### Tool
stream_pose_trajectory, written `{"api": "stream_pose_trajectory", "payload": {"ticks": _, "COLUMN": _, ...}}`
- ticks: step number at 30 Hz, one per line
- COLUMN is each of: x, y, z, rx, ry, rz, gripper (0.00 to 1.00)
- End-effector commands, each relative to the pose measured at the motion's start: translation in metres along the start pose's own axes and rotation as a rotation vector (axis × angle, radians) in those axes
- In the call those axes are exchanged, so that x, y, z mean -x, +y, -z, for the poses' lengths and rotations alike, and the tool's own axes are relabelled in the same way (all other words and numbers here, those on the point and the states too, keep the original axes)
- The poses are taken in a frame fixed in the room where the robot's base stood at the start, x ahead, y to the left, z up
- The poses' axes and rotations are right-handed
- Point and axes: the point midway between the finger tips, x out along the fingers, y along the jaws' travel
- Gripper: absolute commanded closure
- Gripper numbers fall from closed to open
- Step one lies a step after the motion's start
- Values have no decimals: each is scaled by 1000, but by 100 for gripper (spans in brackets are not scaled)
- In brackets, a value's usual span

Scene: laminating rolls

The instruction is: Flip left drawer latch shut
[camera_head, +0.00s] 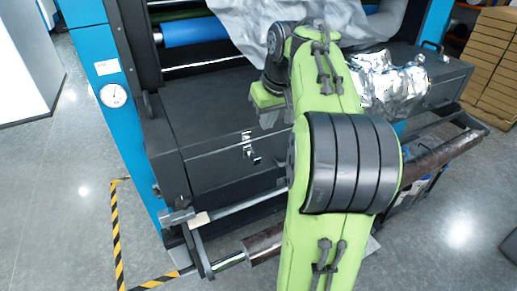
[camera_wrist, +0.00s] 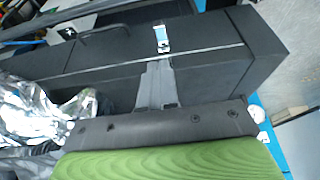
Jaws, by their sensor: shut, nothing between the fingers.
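The left drawer latch (camera_head: 250,147) is a small silvery metal piece on the front of the black drawer box (camera_head: 205,165), left of my arm. Its lower part seems to stick out from the face, but it is too small to tell its exact angle. The latch also shows in the wrist view (camera_wrist: 162,38), near the top middle, at the seam between lid and box.
Crumpled silver foil (camera_head: 388,82) lies on the box to the right of my arm. A steel and brown roller bar (camera_head: 265,243) runs in front of the box. A blue upright with a gauge (camera_head: 113,95) stands at left.

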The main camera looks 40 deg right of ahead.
Motion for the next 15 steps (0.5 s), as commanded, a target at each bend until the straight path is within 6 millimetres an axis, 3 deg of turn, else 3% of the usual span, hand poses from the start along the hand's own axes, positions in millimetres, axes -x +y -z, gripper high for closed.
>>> {"api": "stream_pose_trajectory", "payload": {"ticks": 15, "x": -102, "y": -1, "z": -2, "rx": -1, "ry": -5, "rz": 3, "gripper": 100}}
